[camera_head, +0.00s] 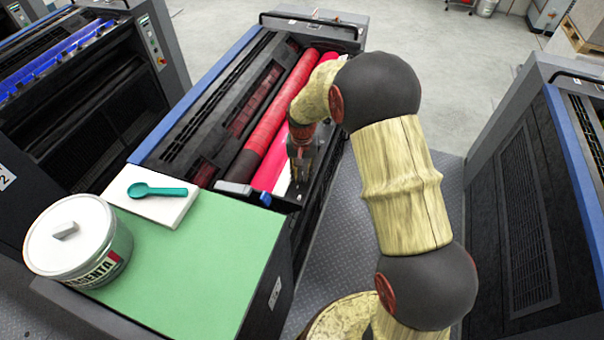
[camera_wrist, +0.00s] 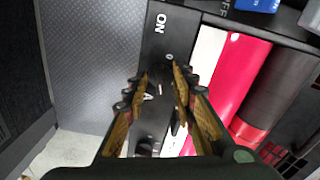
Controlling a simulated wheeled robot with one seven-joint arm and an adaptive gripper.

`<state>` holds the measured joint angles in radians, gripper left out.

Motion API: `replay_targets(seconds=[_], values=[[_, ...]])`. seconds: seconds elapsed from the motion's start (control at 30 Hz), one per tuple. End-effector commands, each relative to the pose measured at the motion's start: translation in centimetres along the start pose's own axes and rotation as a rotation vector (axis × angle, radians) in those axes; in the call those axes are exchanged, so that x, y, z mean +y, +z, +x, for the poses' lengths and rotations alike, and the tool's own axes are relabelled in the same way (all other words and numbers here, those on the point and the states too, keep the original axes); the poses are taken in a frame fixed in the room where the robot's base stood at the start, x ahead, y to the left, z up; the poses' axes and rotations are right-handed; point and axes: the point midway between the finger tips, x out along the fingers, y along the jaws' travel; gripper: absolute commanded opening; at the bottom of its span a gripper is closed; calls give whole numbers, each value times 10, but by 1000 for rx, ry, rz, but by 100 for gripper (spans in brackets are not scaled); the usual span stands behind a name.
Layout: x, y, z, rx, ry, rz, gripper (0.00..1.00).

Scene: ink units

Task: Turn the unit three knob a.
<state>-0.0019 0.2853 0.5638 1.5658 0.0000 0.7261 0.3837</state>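My gripper (camera_head: 299,176) points down over the right-hand dark ledge of the ink unit with red and magenta rollers. In the wrist view my gripper (camera_wrist: 160,72) has its two fingers apart, with nothing seen held between them. Below and between the fingers is a black panel (camera_wrist: 157,50) with white lettering, including "ON" and what looks like an "A". A dark knob shape seems to lie between the fingers, but black on black hides its outline. I cannot tell whether the fingers touch it.
The magenta roller (camera_wrist: 223,80) lies right of the fingers. A green top (camera_head: 205,255) holds a magenta ink tin (camera_head: 105,245) and a teal spoon (camera_head: 158,190) on a white block (camera_head: 152,208). Another dark unit (camera_head: 520,210) stands at right. The grey tread floor (camera_wrist: 92,60) is clear.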

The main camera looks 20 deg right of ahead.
Motion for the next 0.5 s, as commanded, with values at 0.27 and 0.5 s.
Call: replay_targets(seconds=[0.27,0.5], values=[[-1,-1,-20,4,-2,0,26],[-1,-1,-68,4,-2,0,26]])
